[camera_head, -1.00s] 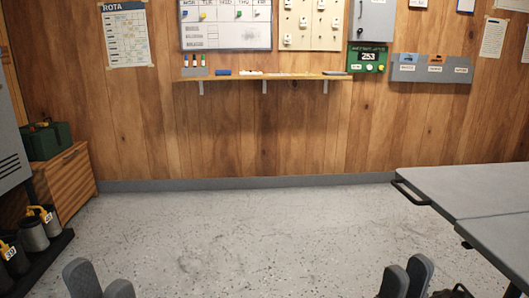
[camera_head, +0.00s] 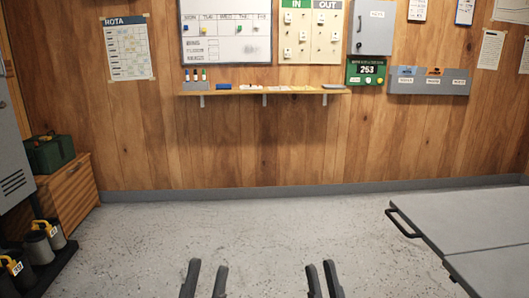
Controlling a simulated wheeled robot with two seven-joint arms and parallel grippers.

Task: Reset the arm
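My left gripper (camera_head: 208,268) and my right gripper (camera_head: 320,266) show at the bottom edge of the head view, fingers pointing forward over the bare floor. The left gripper's two dark grey fingers stand apart with floor visible between them. The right gripper's fingers are also apart, with a narrower gap in view. Nothing is between either pair. The rest of both arms is out of the frame.
A grey table (camera_head: 450,215) stands at the right, clear of both grippers. A wooden cabinet (camera_head: 70,195) with a green box (camera_head: 48,153) and several padlocked canisters (camera_head: 38,246) are at the left. A wall shelf (camera_head: 265,91) is ahead. The middle floor is free.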

